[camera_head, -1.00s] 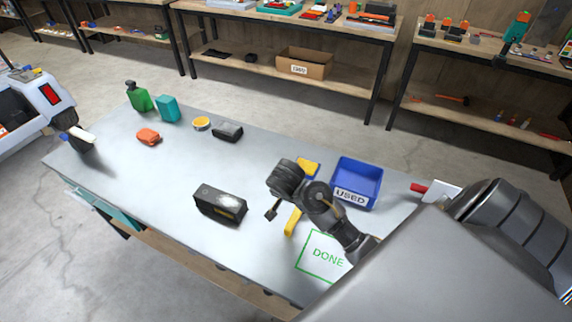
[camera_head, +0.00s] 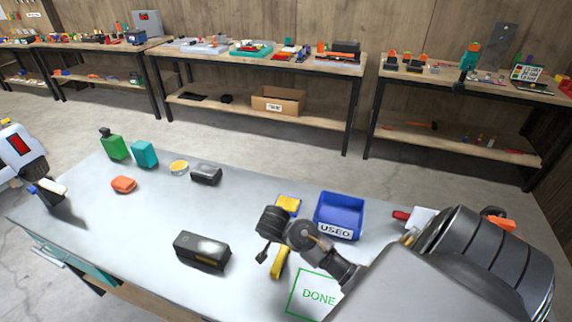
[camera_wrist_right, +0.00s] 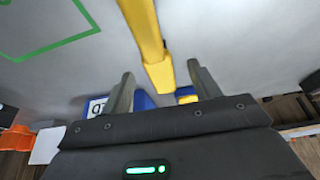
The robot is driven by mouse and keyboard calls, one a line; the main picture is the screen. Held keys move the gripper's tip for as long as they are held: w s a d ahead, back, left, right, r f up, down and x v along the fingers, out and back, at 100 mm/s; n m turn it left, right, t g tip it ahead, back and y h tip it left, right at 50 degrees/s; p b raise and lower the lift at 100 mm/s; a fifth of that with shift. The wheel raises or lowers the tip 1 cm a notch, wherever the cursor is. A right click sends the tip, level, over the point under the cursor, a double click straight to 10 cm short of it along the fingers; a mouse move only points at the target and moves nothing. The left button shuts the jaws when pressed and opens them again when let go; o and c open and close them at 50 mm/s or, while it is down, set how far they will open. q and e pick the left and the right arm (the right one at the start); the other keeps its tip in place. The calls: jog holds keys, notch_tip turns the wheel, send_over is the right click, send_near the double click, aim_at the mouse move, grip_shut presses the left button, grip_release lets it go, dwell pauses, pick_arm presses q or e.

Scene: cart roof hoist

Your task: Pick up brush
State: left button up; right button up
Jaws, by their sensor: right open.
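A long yellow thing (camera_head: 280,262), which looks like the brush's handle, lies on the grey table. In the right wrist view its yellow bar (camera_wrist_right: 147,40) runs from the top edge to between my right fingers. My right gripper (camera_wrist_right: 160,85) is open around the line of the bar, its fingers apart from it. In the head view this gripper (camera_head: 262,256) hides the bar's middle. A wider yellow piece (camera_head: 288,204) shows beyond it; I cannot tell if they join.
A blue USED bin (camera_head: 340,212) stands right of the yellow piece. A black box (camera_head: 202,250) with a pale patch is to the left. The green DONE square (camera_head: 318,298) is in front. Bottles and small items stand at back left.

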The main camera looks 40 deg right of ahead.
jog(key=x, duration=0.4)
jog(key=shift+s+d+f, duration=0.15)
pick_arm(q)
jog(key=shift+s+r, duration=0.3)
jog(key=shift+s, duration=0.5)
pick_arm(e)
jog(key=shift+c, duration=0.3)
jog(key=c, duration=1)
pick_arm(q)
jog(key=shift+w, duration=0.15)
pick_arm(e)
jog(key=shift+c, duration=0.2)
